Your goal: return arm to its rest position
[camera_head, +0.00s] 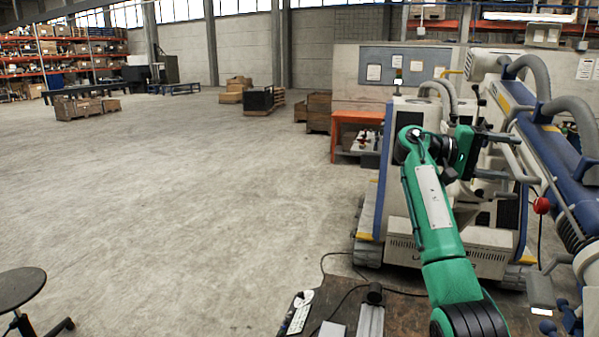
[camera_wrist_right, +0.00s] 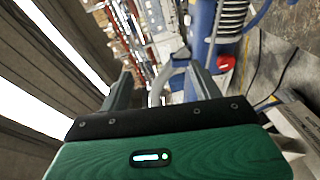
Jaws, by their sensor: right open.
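The microscope arm (camera_head: 566,182) is a thick blue and grey boom with ribbed hoses, slanting down along the right side of the head view. A grey curved handle (camera_head: 516,162) and a red knob (camera_head: 541,205) are on its near side. My right gripper (camera_head: 496,137) is beside the handle, its fingers pointing right toward the boom. In the right wrist view my right gripper (camera_wrist_right: 160,82) is open, with a pale grey bar (camera_wrist_right: 178,68) showing between or just beyond its fingers. I cannot tell whether it touches. The blue boom (camera_wrist_right: 204,35) is past the fingers. My left gripper is out of view.
A white and blue machine cabinet (camera_head: 404,222) on tracks stands behind my right arm. A black stool (camera_head: 20,288) is at lower left.

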